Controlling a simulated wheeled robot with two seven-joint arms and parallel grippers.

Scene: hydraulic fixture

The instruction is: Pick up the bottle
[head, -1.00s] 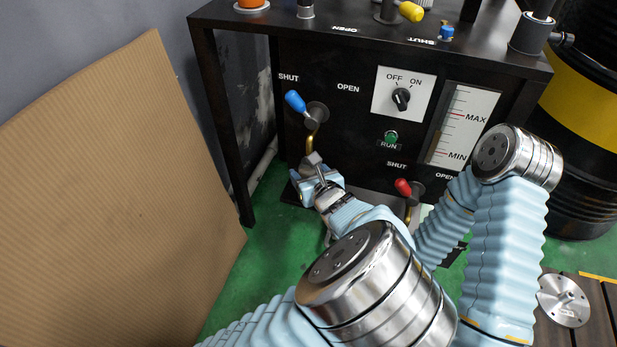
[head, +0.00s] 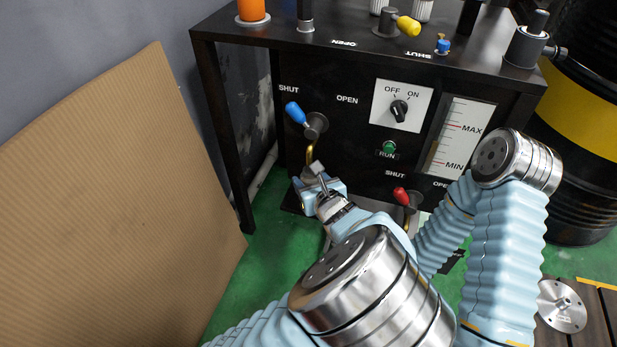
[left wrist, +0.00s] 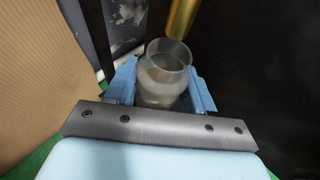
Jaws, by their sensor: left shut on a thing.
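The bottle (left wrist: 163,82) is a clear, open-topped vessel, seen in the left wrist view between the two blue fingers. My left gripper (left wrist: 160,92) is shut on it. The bottle stands close to the lower end of a brass spout (left wrist: 181,18). In the head view my left gripper (head: 318,187) is in front of the black panel, below the blue-handled valve, and the bottle is hidden there by the gripper and wrist. My right gripper is not in view.
The black fixture (head: 352,150) carries a blue lever (head: 295,112), a red lever (head: 401,195), an OFF/ON knob (head: 399,110) and a level gauge (head: 460,135). A cardboard sheet (head: 100,200) leans at the left. A black-and-yellow drum (head: 580,110) stands at the right.

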